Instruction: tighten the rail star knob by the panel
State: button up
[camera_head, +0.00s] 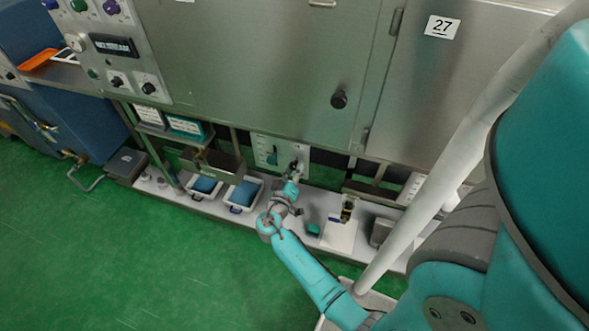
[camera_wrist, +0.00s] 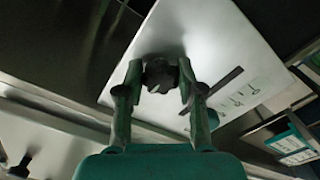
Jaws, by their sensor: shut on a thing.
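The rail star knob (camera_wrist: 160,75) is dark and lobed. It sits in front of the pale panel (camera_wrist: 212,42) in the wrist view. My gripper (camera_wrist: 160,84) has one finger on each side of the knob and is shut on it. The fingers cover the knob's sides, and its shaft is hidden. In the head view, the pale panel (camera_head: 264,154) is below the steel cabinet, and my gripper (camera_head: 295,168) reaches up to its right part. The knob is too small and covered there to make out clearly.
The panel has a dark slot (camera_wrist: 212,91) and small printed drawings. Below it, a white shelf (camera_head: 226,212) holds white trays with blue contents (camera_head: 243,193), a small green block (camera_head: 313,230) and a grey box (camera_head: 381,232). The steel cabinet (camera_head: 270,70) overhangs. Green floor (camera_head: 150,270) is clear in front.

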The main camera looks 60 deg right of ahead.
jog(key=o, duration=1.2)
jog(key=shift+c, duration=0.2)
jog(key=s+a, duration=0.1)
jog(key=a, duration=1.1)
jog(key=shift+s, duration=0.35)
jog(key=shift+f, duration=0.1)
